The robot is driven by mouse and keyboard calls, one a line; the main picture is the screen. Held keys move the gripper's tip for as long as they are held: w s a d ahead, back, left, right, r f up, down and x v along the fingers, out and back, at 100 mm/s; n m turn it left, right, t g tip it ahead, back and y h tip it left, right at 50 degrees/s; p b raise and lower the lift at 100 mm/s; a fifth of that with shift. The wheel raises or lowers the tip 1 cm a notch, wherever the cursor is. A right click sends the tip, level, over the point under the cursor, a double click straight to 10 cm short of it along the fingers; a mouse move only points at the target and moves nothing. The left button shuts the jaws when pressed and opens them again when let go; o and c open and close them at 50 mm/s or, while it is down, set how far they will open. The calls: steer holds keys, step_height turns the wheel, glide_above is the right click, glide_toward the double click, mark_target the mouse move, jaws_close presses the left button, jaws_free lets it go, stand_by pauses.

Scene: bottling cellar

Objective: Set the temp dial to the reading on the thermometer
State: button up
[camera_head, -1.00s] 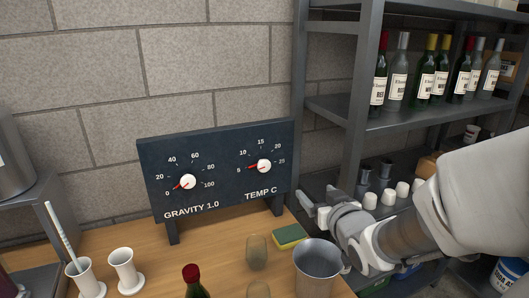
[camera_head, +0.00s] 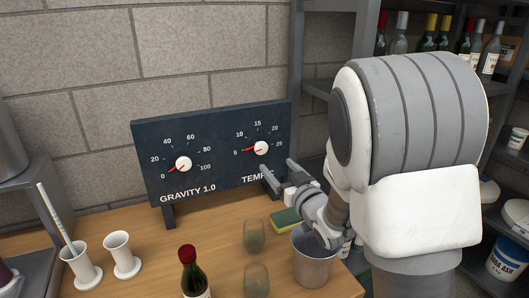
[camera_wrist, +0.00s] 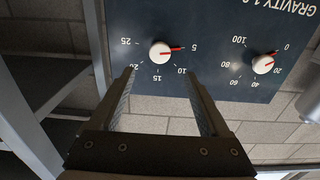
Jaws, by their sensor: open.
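The temp dial (camera_head: 261,148) is a white knob with a red pointer on the right half of a dark panel (camera_head: 225,165). Its pointer is at the 5 mark; it also shows in the wrist view (camera_wrist: 160,53), upside down. My gripper (camera_head: 279,173) is open and empty, in front of the panel's lower right, partly covering the TEMP label. In the wrist view its fingers (camera_wrist: 160,72) point toward the dial, apart from it. A thin pale stick (camera_head: 54,212), perhaps the thermometer, leans in a white cylinder (camera_head: 82,268) at left. Its reading is too small to tell.
The gravity dial (camera_head: 184,164) sits left on the panel, pointer near 0. A metal cup (camera_head: 314,262), a sponge (camera_head: 286,219), two glasses and a dark bottle (camera_head: 192,276) stand on the wooden bench (camera_head: 140,290). A bottle shelf is at right.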

mark_target(262, 149)
steer(key=x, duration=0.9)
steer(key=shift+w+a, duration=0.1)
steer(key=shift+w, duration=0.2)
jaws_close()
